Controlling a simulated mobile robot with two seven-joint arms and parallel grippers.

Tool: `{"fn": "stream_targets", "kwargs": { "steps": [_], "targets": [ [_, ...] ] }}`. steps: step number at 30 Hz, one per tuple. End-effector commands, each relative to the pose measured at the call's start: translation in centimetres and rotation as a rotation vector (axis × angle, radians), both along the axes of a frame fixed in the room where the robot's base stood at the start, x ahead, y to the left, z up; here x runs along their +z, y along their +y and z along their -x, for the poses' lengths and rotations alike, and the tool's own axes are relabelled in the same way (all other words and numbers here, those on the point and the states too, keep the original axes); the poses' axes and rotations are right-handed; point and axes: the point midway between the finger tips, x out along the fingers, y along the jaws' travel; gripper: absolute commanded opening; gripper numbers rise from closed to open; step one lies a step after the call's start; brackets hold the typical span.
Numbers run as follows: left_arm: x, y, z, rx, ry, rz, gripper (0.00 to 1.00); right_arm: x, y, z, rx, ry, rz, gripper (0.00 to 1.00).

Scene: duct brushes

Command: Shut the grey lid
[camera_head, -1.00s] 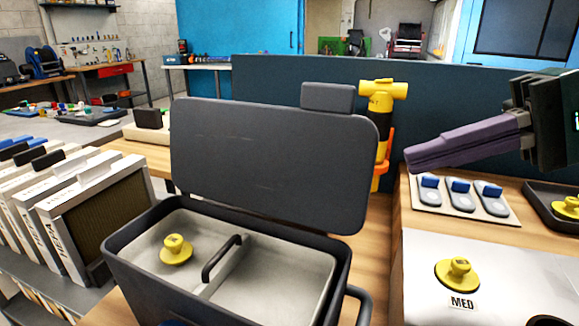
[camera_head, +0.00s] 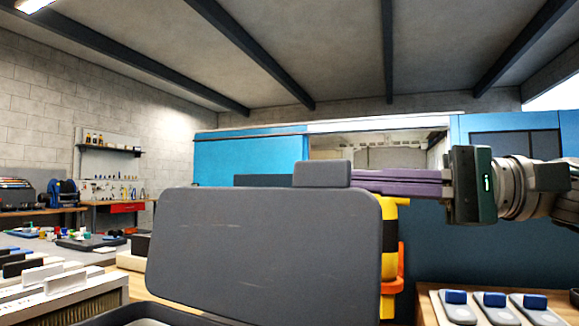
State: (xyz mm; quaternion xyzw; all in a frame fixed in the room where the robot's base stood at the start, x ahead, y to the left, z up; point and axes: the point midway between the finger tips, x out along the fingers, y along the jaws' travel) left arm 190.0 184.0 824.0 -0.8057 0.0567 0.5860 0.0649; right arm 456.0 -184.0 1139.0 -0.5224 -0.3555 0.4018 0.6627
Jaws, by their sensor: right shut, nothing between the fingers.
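The grey lid (camera_head: 262,255) stands upright, open, at the back of its dark box, with a raised tab (camera_head: 322,174) on its top edge. Only the box's rim (camera_head: 140,316) shows at the bottom of the picture. My right gripper (camera_head: 362,181) comes in from the right at the height of the tab. Its purple fingers are shut with nothing between them. Their tips end at or behind the tab's right side, and I cannot tell whether they touch it. My left gripper is not in view.
A yellow and black cylinder in an orange holder (camera_head: 395,270) stands behind the lid's right edge. Grey pads with blue blocks (camera_head: 496,300) lie on the wooden bench at lower right. White-framed brushes (camera_head: 70,300) stand at lower left. A blue panel rises behind.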

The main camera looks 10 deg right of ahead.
Motion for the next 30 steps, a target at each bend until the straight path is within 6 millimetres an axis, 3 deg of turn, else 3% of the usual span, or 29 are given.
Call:
{"fn": "stream_targets", "kwargs": {
  "steps": [2, 9, 30],
  "targets": [
    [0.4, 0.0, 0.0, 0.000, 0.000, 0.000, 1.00, 0.3, 1.7, -0.7, 0.004, -0.001, 0.000, 0.00],
    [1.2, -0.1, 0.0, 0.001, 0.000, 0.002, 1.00, 0.7, 3.1, 1.6, 0.001, 0.000, 0.003, 0.00],
    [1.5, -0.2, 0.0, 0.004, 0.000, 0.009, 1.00, 1.0, 4.0, 2.5, 0.000, -0.009, 0.009, 0.00]
  ]
}}
